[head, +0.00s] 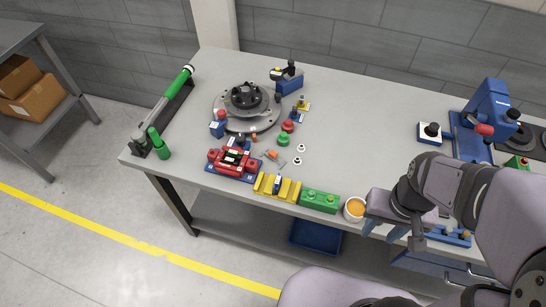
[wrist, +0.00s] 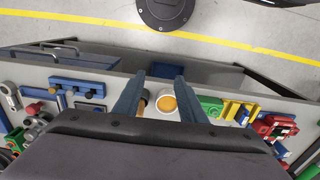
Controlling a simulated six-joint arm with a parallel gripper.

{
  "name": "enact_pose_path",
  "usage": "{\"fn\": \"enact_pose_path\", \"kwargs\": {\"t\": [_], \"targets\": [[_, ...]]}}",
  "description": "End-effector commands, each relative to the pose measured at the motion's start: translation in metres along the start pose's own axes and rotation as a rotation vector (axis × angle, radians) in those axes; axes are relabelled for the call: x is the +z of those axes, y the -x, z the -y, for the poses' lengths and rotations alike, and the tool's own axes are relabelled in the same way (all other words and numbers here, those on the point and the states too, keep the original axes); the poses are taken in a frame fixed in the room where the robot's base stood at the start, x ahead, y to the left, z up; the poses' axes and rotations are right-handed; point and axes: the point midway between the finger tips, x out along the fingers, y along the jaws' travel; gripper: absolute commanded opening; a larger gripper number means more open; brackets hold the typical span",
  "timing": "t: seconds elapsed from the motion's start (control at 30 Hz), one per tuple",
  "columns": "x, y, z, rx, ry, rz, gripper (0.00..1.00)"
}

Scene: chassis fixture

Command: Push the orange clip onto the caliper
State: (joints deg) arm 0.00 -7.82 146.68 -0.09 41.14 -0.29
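The red caliper (head: 233,162) sits on a blue base near the front edge of the bench, left of centre in the head view. It also shows at the right of the wrist view (wrist: 275,126). A small orange piece (head: 272,155), which looks like the orange clip, lies on the bench just right of the caliper, apart from it. I cannot make it out in the wrist view. My gripper (head: 382,232) is at the front edge, well to the right of both. In the wrist view its two blue fingers (wrist: 159,79) stand apart with nothing held.
A white cup with orange contents (head: 355,209) stands just left of my gripper. A green block (head: 320,201) and a yellow ribbed holder (head: 265,184) line the front edge towards the caliper. A round grey hub (head: 247,103) stands behind. The bench's right-centre is clear.

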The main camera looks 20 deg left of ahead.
Motion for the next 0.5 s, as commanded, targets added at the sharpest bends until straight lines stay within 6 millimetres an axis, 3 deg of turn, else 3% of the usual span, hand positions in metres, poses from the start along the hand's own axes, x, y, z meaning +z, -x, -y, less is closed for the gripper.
{"fn": "enact_pose_path", "kwargs": {"t": [0.23,0.3,0.5], "targets": [[0.000,0.000,0.000,0.000,0.000,0.000,0.37],[0.000,0.000,0.000,0.000,0.001,0.000,0.23],[-0.018,0.005,0.007,0.000,0.049,0.001,0.23]]}}
